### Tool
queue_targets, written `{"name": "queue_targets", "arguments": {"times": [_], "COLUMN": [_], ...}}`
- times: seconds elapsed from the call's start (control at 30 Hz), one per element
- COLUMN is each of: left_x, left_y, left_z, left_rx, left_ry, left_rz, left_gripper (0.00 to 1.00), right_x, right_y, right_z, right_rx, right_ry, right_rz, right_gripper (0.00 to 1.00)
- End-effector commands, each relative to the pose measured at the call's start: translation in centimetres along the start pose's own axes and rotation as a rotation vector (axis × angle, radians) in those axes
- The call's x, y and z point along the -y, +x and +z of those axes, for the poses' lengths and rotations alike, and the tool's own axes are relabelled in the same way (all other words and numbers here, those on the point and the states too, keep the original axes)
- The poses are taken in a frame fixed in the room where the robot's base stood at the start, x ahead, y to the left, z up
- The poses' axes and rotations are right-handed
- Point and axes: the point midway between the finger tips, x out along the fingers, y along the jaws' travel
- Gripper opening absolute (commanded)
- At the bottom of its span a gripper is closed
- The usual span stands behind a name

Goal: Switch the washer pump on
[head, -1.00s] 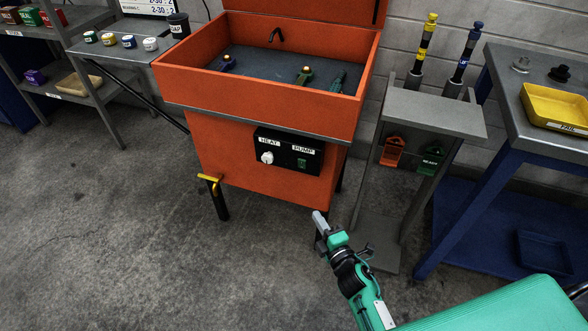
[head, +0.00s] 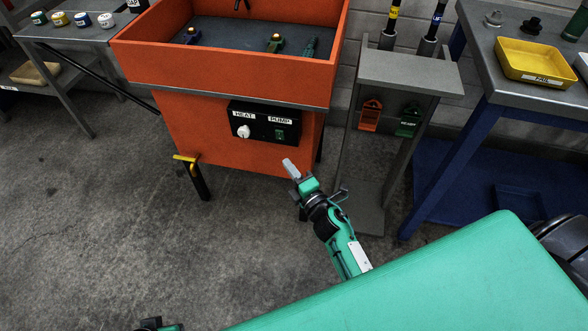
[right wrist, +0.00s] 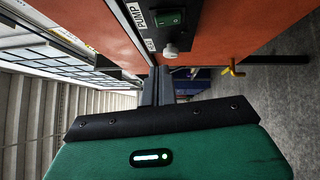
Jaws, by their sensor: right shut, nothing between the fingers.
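The orange washer (head: 240,150) has a black control panel (head: 262,122) on its front, with a white HEAT knob (head: 243,132) and a green PUMP switch (head: 280,135). In the right wrist view the PUMP switch (right wrist: 168,18) is at the top, near the white knob (right wrist: 170,51). Whether the switch is on cannot be told. My right gripper (head: 290,167) is shut and empty, below the panel and apart from the switch in the picture. A small black and green part of my left arm (head: 158,325) shows at the bottom edge; its jaws cannot be made out.
The washer's basin (head: 225,68) holds several small parts. A yellow-handled lever (head: 186,158) sticks out at its lower left. A grey stand (head: 408,70) with orange and green tags is to the right, beside a blue-legged table with a yellow tray (head: 535,62). Floor at left is clear.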

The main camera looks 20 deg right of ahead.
Motion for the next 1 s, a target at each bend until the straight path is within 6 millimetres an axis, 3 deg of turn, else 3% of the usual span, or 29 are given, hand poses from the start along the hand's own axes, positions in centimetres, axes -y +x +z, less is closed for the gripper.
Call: {"name": "queue_targets", "arguments": {"times": [0.33, 0.5, 1.0], "left_x": [0.0, 0.0, 0.0], "left_y": [0.4, 0.6, 1.1], "left_z": [0.1, 0.1, 0.0], "left_rx": [0.005, 0.009, 0.009], "left_ry": [0.000, 0.001, 0.001], "left_rz": [0.000, 0.000, 0.000], "left_gripper": [0.36, 0.36, 0.36], "right_x": [-0.1, -0.1, 0.0], "right_y": [6.3, 8.1, 9.0], "right_z": [0.0, 1.8, 2.8], "right_rx": [-0.001, 0.001, 0.000], "right_ry": [0.000, 0.000, 0.001], "right_rz": [0.002, 0.001, 0.001], "right_gripper": [0.00, 0.00, 0.00]}}
